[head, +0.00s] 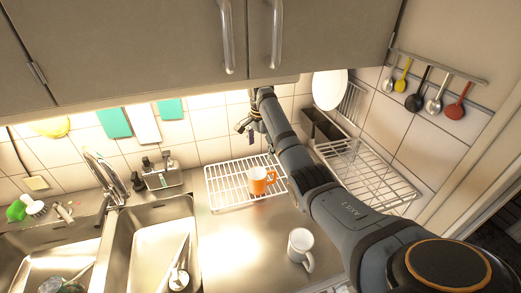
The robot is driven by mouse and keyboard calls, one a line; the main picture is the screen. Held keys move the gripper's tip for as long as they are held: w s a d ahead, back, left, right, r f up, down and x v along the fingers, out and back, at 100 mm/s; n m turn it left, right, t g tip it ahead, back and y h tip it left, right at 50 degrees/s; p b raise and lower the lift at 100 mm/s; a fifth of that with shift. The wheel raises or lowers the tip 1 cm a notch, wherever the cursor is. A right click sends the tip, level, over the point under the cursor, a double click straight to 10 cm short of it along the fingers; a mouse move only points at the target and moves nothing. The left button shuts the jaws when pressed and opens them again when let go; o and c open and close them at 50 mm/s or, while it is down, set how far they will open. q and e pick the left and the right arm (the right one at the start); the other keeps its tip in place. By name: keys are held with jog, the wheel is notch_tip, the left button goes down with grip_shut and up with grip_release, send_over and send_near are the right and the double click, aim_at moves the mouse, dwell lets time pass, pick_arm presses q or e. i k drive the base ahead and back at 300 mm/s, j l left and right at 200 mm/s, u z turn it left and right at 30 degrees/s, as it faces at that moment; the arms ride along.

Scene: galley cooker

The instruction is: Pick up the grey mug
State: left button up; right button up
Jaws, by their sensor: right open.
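The grey mug (299,246), pale grey in this light, stands on the steel counter at the lower middle, with its handle toward the lower right. An orange mug (257,181) stands on a wire rack behind it. My right arm reaches in from the lower right and passes above the counter. My right gripper (245,127) is at its far end, near the back wall under the cupboards, well behind and above the grey mug. It is open and holds nothing that I can see; its fingers are small and partly hidden by the wrist. My left gripper is out of view.
Two sink basins (122,245) lie to the left, with a tap (105,175). A wire dish rack (385,190) with a white plate (330,88) stands at the right. Grey cupboards (130,45) overhang the counter. Bare counter surrounds the grey mug's left side.

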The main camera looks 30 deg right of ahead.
aim_at(301, 241)
jog(key=k, duration=1.5)
